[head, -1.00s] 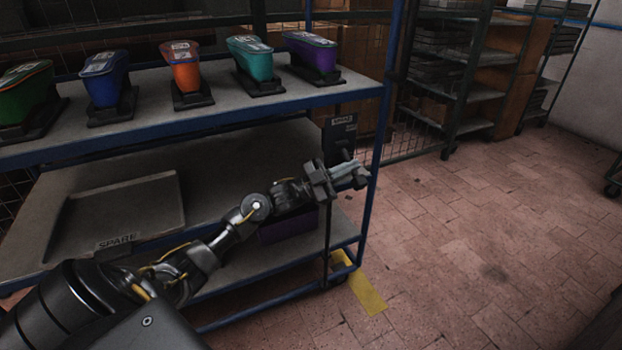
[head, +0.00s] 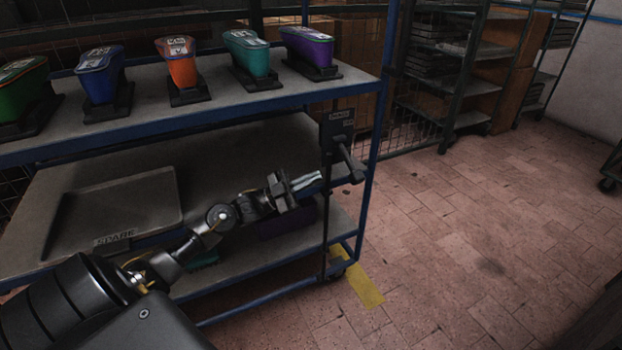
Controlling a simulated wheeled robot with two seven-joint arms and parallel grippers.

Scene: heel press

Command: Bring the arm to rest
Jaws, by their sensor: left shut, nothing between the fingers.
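My left arm comes in from the lower left and reaches toward the cart's right end. My left gripper (head: 312,180) is shut and empty, in front of the lower shelf. It is apart from the dark box with a lever handle (head: 338,135) on the cart's right post, a little to the left of and below it. My right gripper is not in view.
Several coloured shoe-shaped pieces, such as the orange one (head: 181,68), stand on black holders on the blue cart's top shelf (head: 215,102). A tray marked SPARE (head: 125,205) lies below. Purple (head: 285,220) and teal items sit lower. Open tiled floor (head: 480,220) lies right.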

